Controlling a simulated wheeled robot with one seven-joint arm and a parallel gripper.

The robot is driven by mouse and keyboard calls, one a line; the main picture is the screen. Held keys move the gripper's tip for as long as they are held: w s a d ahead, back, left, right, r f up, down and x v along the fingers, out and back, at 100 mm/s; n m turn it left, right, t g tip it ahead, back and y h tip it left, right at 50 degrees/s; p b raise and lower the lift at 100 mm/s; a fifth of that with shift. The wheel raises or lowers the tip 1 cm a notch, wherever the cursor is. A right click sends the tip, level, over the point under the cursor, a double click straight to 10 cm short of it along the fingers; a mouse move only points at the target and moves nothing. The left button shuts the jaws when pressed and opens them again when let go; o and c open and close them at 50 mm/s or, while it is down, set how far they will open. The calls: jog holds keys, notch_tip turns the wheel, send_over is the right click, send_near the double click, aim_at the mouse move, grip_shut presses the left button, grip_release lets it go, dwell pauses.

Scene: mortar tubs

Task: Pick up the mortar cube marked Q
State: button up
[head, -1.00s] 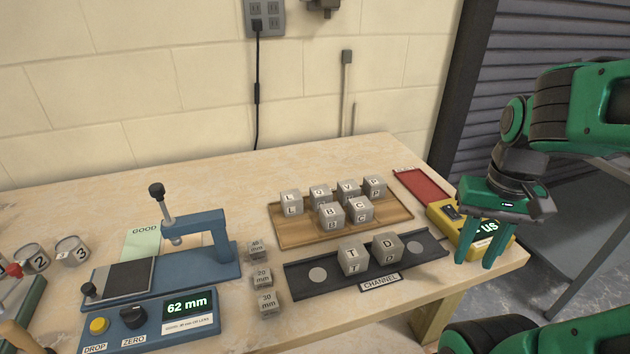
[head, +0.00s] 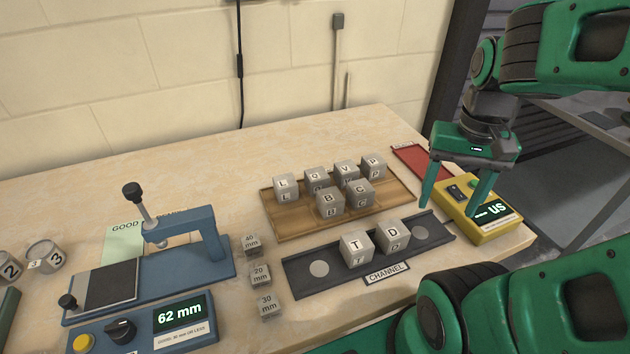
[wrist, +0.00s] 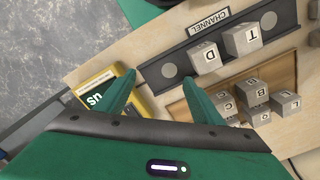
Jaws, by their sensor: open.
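The cube that appears to be marked Q (head: 317,179) is a small grey block in the back row on the wooden tray (head: 284,232), second from the left, between the L cube (head: 286,187) and the V cube (head: 346,171). Its letter is small, and the B cube (head: 330,201) stands in front of it. In the wrist view what seems to be the same cube (wrist: 260,116) is at the lower right. My gripper (head: 450,208) is open and empty, pointing down near the yellow meter, to the right of the tray and apart from the cubes.
A dark channel rack (head: 295,279) with T (head: 356,246) and D (head: 392,236) cubes lies in front of the tray. The yellow meter (head: 482,227) and a red mat (head: 408,155) are at right. A blue gauge (head: 205,258) and small spacer blocks (head: 260,274) stand left.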

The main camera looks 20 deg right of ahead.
jog(key=w+a+r+m, duration=0.1)
jog(key=w+a+m, duration=0.1)
jog(key=w, duration=0.4)
jog(key=w+a+r+m, duration=0.2)
jog(key=w+a+m, duration=0.1)
jog(key=w, duration=0.4)
jog(key=m, duration=0.6)
send_near(317, 173)
jog(key=shift+s+d, duration=0.1)
jog(key=shift+d, duration=0.1)
jog(key=f, duration=1)
jog(key=shift+a+f, duration=0.25)
jog(key=c, duration=1.3)
jog(key=shift+r, duration=0.1)
